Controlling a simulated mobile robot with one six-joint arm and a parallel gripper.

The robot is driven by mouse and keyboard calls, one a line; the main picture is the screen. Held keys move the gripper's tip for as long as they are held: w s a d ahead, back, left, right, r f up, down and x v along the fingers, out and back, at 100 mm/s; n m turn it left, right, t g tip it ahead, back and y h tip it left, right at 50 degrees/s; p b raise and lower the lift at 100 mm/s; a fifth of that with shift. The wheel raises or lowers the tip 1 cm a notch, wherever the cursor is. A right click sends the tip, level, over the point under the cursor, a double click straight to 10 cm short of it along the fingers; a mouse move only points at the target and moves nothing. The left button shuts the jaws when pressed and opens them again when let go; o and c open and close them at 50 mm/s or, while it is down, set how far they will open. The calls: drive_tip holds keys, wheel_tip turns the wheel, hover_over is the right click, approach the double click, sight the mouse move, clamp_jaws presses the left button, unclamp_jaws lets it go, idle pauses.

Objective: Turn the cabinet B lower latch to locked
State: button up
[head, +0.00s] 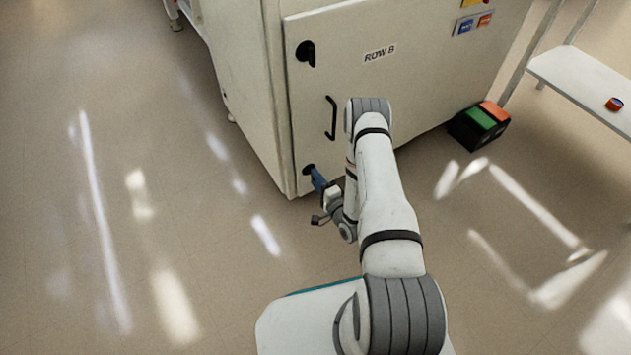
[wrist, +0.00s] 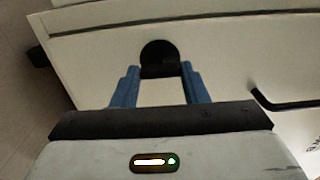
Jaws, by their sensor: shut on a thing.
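The cabinet with the "ROW B" label (head: 380,54) stands at the top centre of the head view. Its lower latch (head: 308,169) is a black knob near the bottom left corner of the door. In the wrist view the latch (wrist: 159,57) shows as a dark round base with a black grip. My gripper (head: 317,178) is at this lower latch, and its blue fingers (wrist: 160,75) are shut on the black grip, one on each side. The fingers hide part of the latch in the head view. I cannot tell its exact angle.
An upper black latch (head: 306,53) and a black door handle (head: 331,118) are above on the same door. A box with green and orange tops (head: 480,124) stands on the floor right of the cabinet. A white bench (head: 585,80) holds a small red item (head: 614,104). The floor at left is clear.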

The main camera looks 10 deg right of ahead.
drive_tip(key=shift+s+a+f, duration=0.1)
drive_tip(key=shift+a, duration=0.05)
drive_tip(key=o, duration=1)
drive_tip(key=p+v, duration=0.2)
drive_tip(key=v, duration=0.5)
drive_tip(key=shift+s+d+p, duration=0.25)
drive_tip(key=shift+s+p, duration=0.05)
